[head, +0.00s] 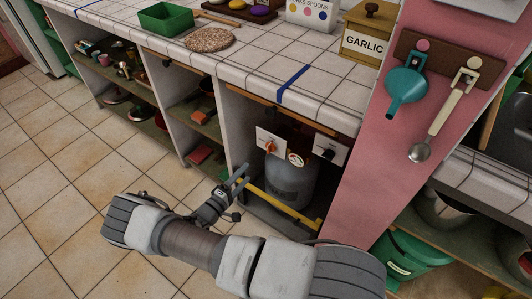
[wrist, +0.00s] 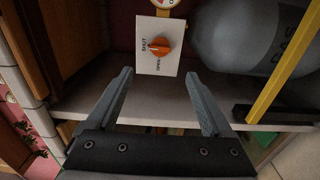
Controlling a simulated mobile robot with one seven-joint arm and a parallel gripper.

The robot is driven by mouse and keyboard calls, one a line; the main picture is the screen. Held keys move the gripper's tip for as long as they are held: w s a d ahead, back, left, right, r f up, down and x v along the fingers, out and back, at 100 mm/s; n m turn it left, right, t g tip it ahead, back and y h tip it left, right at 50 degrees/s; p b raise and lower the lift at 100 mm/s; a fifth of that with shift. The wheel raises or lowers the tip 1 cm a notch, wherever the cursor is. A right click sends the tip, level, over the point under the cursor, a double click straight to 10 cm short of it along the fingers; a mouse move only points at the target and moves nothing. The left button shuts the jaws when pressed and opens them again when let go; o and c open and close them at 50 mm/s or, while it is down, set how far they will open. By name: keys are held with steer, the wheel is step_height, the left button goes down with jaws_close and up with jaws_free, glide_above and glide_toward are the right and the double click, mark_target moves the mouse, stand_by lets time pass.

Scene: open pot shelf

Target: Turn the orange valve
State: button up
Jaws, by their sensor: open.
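The orange valve (head: 270,147) is a small knob on a white plate (head: 264,138) under the counter, beside a grey gas cylinder (head: 290,183). In the wrist view the orange valve (wrist: 159,48) shows near the top centre, on its white plate (wrist: 167,67) marked SHUT and OPEN. My gripper (head: 243,176) is in front of the shelf, below and left of the valve. In the wrist view my gripper (wrist: 165,88) has its two fingers apart with nothing between them. The valve lies beyond the fingertips, apart from them.
A yellow bar (head: 282,198) crosses low in front of the cylinder; it also shows at right in the wrist view (wrist: 285,75). A black knob (head: 327,153) sits on a second white plate to the right. A pink post (head: 385,140) stands right of the opening.

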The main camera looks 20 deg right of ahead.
mark_target(268, 150)
steer(key=b+x, duration=0.2)
steer(key=x, duration=1.1)
steer(key=shift+w+d, duration=0.1)
steer(key=shift+d, duration=0.15)
steer(key=shift+c, duration=0.2)
jaws_close()
steer(key=shift+n, duration=0.3)
steer(key=n+b, duration=0.1)
steer(key=n, duration=1.6)
steer(key=shift+n, duration=0.3)
